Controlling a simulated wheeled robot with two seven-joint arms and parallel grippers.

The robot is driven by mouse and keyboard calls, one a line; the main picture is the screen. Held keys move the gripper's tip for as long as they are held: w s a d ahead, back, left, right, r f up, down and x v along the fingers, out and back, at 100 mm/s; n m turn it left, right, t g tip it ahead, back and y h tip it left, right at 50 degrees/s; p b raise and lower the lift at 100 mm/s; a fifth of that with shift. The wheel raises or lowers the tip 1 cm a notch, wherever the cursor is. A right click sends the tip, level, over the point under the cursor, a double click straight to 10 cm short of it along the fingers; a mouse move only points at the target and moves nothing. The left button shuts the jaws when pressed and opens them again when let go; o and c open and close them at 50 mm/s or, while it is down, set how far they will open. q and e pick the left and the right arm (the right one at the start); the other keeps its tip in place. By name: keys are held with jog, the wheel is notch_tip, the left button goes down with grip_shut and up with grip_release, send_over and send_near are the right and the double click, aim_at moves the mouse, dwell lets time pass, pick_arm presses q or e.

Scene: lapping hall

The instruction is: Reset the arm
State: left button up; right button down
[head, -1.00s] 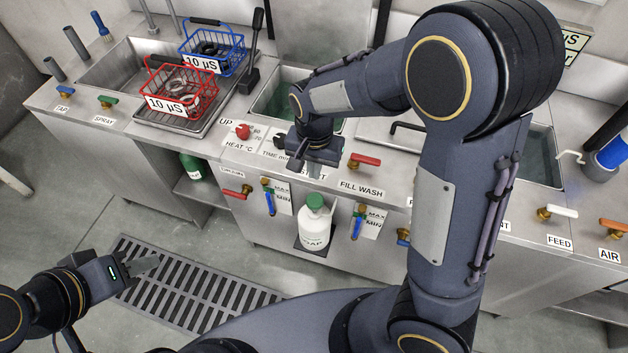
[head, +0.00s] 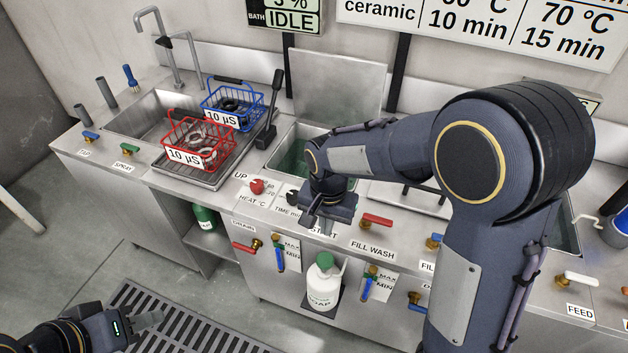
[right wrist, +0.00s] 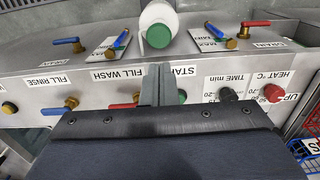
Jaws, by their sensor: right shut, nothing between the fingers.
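My right arm reaches in from the right of the head view, over the front of the steel bench. Its gripper (head: 312,222) points down at the control strip by the START label, and its fingers (right wrist: 158,85) are closed together and empty in the right wrist view. The green START button (right wrist: 182,97) shows just beside the fingers there; I cannot tell whether they touch it. My left gripper (head: 148,319) is low at the left, over the floor grating, away from the bench. Its finger gap is not clear.
A red basket (head: 202,157) and a blue basket (head: 231,113) stand by the sink at the left. A bath with a raised lid (head: 340,85) lies behind my right gripper. A white soap bottle (head: 323,284) sits in the bench front.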

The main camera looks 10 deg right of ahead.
jog(key=s+d+r+n+t+y, duration=0.2)
jog(key=s+r, duration=0.3)
jog(key=s, duration=0.4)
jog(key=s+d+r+n+t+y, duration=0.1)
jog(key=s+d+r+n+t, duration=0.2)
jog(key=s, duration=0.6)
jog(key=d+r, duration=0.1)
jog(key=d, duration=0.1)
jog(key=shift+d+r+t+y, duration=0.3)
jog(key=shift+r+t+y, duration=0.05)
jog(key=shift+t+y, duration=0.05)
dwell(0.9)
